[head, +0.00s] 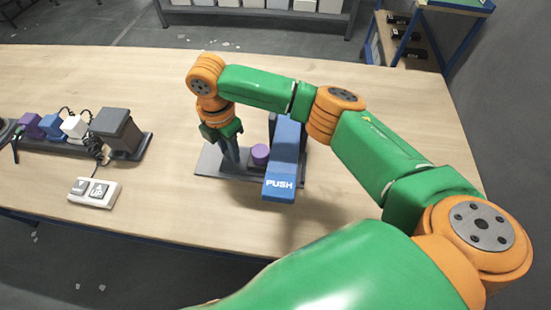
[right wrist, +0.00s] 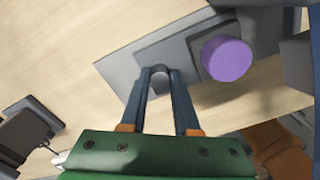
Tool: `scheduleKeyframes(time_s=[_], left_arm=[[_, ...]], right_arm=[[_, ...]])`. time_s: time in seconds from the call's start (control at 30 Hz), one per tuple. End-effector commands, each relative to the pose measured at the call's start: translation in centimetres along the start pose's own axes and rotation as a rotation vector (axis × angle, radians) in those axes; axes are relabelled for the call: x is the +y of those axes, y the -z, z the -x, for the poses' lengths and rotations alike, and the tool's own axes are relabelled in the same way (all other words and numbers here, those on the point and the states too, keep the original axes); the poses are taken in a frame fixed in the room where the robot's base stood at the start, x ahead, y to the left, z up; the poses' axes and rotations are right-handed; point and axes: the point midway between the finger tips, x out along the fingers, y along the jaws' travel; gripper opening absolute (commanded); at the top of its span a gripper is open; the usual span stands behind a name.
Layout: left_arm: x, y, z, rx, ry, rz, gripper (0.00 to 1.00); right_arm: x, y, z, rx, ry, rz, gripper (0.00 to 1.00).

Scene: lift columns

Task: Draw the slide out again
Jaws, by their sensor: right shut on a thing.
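The press fixture has a grey base plate (head: 208,160) on the table and a blue lever marked PUSH (head: 285,160) above its right part. A purple cylinder (head: 260,154) stands beside the lever; it also shows in the right wrist view (right wrist: 227,59). The cylinder sits on a grey slide (right wrist: 178,48). My right gripper (head: 231,162) points down at the left part of the fixture. In the right wrist view, its fingertips (right wrist: 159,76) are shut on a small grey knob (right wrist: 160,69) at the slide's end. My left gripper is not in view.
The wooden table (head: 170,200) is clear between these and the fixture.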

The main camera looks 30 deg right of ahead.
Motion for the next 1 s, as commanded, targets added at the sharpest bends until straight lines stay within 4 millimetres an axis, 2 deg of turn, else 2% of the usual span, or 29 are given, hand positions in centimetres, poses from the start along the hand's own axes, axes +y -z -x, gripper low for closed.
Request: scheduleKeyframes(time_s=[0.7, 0.83, 0.87, 0.93, 1.0], left_arm=[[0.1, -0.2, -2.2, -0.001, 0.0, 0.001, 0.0], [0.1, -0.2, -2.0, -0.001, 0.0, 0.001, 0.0], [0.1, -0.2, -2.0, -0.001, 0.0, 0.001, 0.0], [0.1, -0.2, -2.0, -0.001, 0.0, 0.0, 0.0], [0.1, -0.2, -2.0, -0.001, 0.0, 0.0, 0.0]], right_arm=[[3.9, 2.1, -0.1, -0.002, -0.004, -0.001, 0.0], [4.0, 2.1, 0.1, -0.002, -0.003, -0.001, 0.0], [4.0, 2.1, 0.1, -0.002, -0.002, -0.001, 0.35], [4.0, 2.1, 0.1, -0.001, -0.002, -0.001, 0.54], [4.0, 2.2, 0.0, -0.001, -0.002, -0.001, 0.57]])
